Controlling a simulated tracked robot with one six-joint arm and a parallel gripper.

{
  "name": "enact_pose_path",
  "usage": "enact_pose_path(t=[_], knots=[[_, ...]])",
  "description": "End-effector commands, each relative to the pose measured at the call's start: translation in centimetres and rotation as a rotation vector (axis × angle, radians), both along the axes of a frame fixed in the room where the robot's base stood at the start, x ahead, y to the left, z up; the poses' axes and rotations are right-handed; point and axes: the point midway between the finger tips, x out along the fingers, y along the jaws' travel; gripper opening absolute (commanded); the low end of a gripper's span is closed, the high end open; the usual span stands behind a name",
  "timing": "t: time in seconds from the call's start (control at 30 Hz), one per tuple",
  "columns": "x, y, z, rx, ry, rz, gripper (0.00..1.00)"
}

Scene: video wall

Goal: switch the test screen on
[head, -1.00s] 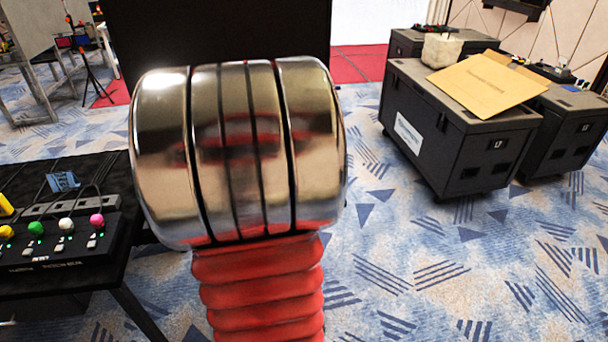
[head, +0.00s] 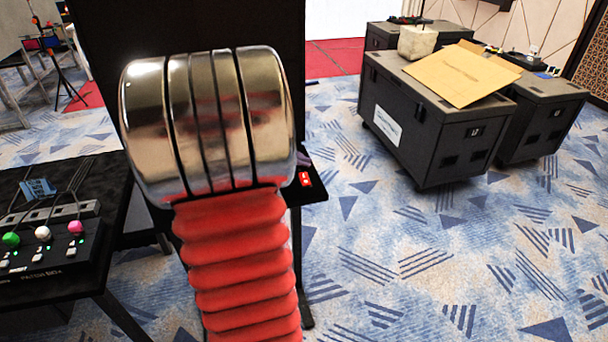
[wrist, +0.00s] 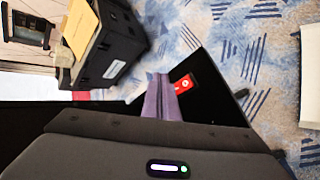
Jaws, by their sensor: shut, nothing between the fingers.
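A large black panel (head: 190,25), which may be the test screen, stands behind my arm in the head view. No picture on it can be seen. In the wrist view a dark grey casing (wrist: 90,155) fills the bottom, and I cannot tell whether it is part of the screen. A pill-shaped light (wrist: 167,169) glows white on it, with a green spot at one end. My chrome and red ribbed arm covers the middle of the head view.
A black table holds a control box with coloured knobs (head: 42,233). Black cases (head: 435,115) stand at the back right, one bearing a brown envelope (head: 462,75). Patterned carpet lies open at right.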

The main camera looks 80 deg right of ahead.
Motion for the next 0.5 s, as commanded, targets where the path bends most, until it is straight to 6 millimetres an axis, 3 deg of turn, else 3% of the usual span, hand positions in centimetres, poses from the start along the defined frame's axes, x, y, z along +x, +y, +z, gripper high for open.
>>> enact_pose_path(t=[0.2, 0.5], knots=[[0.3, -0.5, -1.9, 0.002, 0.001, 0.001, 0.00], [0.4, -0.8, -2.6, 0.000, 0.001, 0.001, 0.00]])
